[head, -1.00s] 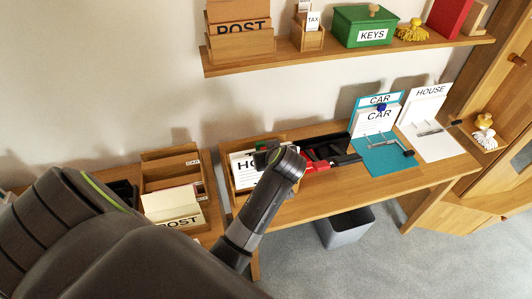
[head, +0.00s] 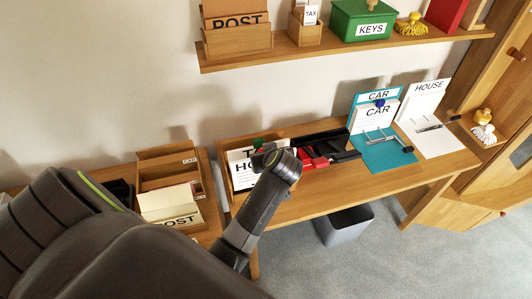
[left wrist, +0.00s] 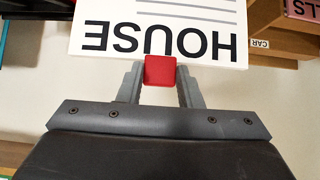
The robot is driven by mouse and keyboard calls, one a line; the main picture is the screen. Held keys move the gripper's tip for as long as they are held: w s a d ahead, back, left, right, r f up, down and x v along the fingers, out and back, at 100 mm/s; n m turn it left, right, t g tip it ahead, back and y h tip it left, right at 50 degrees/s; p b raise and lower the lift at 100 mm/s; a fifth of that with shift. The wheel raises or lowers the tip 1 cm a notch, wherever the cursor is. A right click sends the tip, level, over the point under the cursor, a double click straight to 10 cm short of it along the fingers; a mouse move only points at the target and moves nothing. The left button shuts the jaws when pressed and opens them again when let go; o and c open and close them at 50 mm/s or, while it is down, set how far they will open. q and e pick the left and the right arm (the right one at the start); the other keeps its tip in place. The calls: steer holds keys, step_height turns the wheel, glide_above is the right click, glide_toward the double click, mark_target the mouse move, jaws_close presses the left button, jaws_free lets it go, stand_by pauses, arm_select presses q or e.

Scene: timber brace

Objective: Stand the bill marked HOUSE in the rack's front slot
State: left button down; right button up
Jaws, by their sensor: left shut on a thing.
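My left gripper (head: 270,156) is shut on the white bill marked HOUSE (left wrist: 100,38). In the left wrist view, its lettering is upside down and a red block (left wrist: 159,71) sits between the fingertips at its edge. In the head view, the bill (head: 243,179) shows its first letters at the wooden holder on the desk; my wrist covers the rest. Another white sheet with a T (head: 241,154) stands behind it. I cannot tell whether the bill's lower edge touches the holder. A stepped wooden rack (head: 165,158) with a CAR label stands to the left. My right gripper is out of view.
Black and red trays (head: 318,152) lie right of my gripper. A CAR board (head: 372,125) and a HOUSE board (head: 425,115) stand further right. A shelf (head: 340,48) runs above; a grey bin (head: 345,228) stands below.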

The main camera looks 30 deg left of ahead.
arm_select(q)
steer(key=shift+f+p, duration=0.1)
steer(key=shift+p, duration=0.4)
stand_by(1.0)
steer(key=shift+f, duration=0.15)
step_height(320, 180, down, 6)
steer(key=b, duration=0.4)
steer(key=shift+r, duration=0.2)
stand_by(0.9)
steer(key=shift+c, duration=2.3)
jaws_free()
steer(key=shift+r, duration=0.1)
